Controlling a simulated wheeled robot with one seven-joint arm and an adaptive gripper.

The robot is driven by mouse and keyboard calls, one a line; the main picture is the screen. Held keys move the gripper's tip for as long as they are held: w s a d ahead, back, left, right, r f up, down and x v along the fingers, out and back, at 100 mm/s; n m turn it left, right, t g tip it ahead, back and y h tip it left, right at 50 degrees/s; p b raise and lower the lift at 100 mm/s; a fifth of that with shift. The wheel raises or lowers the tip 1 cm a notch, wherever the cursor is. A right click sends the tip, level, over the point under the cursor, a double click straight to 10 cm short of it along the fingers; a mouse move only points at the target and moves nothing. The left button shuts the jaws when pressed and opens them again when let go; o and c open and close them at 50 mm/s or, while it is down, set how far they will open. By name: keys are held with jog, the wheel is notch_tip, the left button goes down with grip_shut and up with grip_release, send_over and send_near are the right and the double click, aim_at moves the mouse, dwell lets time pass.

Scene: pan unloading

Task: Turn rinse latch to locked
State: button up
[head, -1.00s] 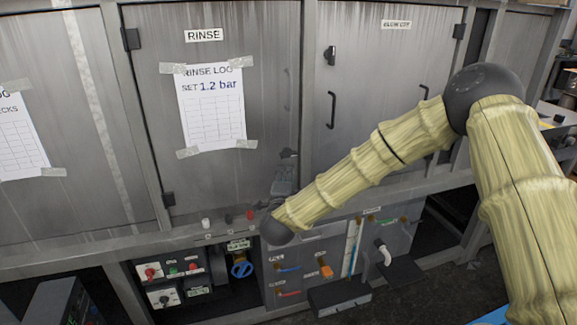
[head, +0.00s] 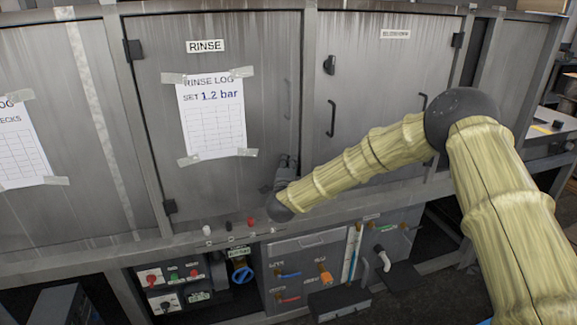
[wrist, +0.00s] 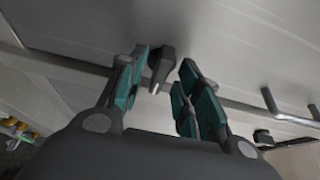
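The rinse door (head: 262,140) is closed, with a RINSE label (head: 205,46) at its top. In the wrist view a small dark latch knob (wrist: 161,67) with a pale mark at its lower end sits on the metal panel, between my fingertips. My gripper (wrist: 161,68) is open around the knob, with a gap showing on both sides. In the head view my gripper (head: 287,165) is at the lower right edge of the rinse door and hides the latch there.
A bar handle (head: 288,97) is on the rinse door, above my gripper; a bar also shows at right in the wrist view (wrist: 285,112). The neighbouring door has its own dark latch (head: 329,65) and handle (head: 331,118). Buttons (head: 251,222) and a blue valve wheel (head: 242,274) are below.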

grip_shut()
jog(key=shift+f, duration=0.1)
dwell(0.3)
jog(key=shift+w+d+f+n+t+y+b, duration=0.15)
jog(key=shift+n+t+y+b, duration=0.4)
jog(key=shift+n+y+b, duration=2.3)
jog(key=shift+s+d+f+n+t+b, duration=0.1)
jog(key=shift+n+t+b, duration=0.5)
jog(key=shift+n+b, duration=2.6)
jog(key=shift+w+d+f+n+t+y+b, duration=0.15)
jog(key=shift+n+t+y+b, duration=0.75)
jog(key=shift+n, duration=4.25)
jog(key=shift+s+g+y, duration=0.1)
jog(key=shift+g+y, duration=0.25)
jog(key=shift+y, duration=0.2)
